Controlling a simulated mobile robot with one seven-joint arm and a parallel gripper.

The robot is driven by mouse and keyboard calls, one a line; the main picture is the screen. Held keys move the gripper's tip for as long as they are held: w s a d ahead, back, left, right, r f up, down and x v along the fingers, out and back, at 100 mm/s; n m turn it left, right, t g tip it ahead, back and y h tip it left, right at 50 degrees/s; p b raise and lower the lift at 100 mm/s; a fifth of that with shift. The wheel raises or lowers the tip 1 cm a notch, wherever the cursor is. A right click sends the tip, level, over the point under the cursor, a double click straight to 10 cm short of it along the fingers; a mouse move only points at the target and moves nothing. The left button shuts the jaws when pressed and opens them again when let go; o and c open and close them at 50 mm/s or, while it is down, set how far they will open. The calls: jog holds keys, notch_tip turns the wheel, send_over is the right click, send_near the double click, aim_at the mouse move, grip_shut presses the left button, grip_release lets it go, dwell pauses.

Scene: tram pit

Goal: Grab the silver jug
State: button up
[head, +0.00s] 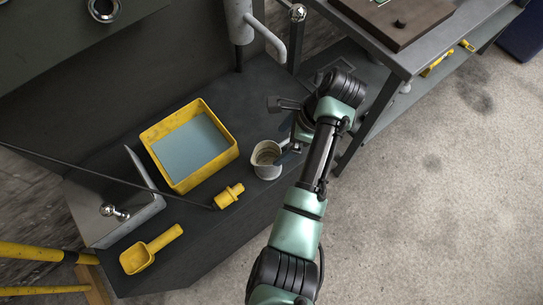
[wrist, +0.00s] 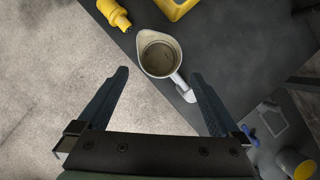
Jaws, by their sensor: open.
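The silver jug (head: 266,160) stands upright on the dark bench near its front edge. In the wrist view the jug (wrist: 158,52) shows from above, with its spout at the upper left and its handle pointing down and right towards me. My gripper (wrist: 160,74) is open, with one finger on each side of the jug's near part in the picture; I see no clear contact. In the head view my gripper (head: 285,155) is just right of the jug and partly hidden by my arm.
On the bench (head: 230,235) are a yellow tray of bluish liquid (head: 232,155), a yellow fitting (head: 229,196) and a yellow scoop (head: 150,250). A grey spout (head: 262,33) hangs behind the jug. A table (head: 415,62) stands to the right. Open floor (head: 440,200) lies in front.

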aim_at(271, 153)
jog(key=b+x, duration=0.1)
jog(key=x, duration=0.5)
jog(key=shift+f, duration=0.1)
jog(key=b+x, duration=0.1)
jog(key=x, duration=0.4)
jog(key=shift+d+f, duration=0.1)
jog(key=c, duration=1.2)
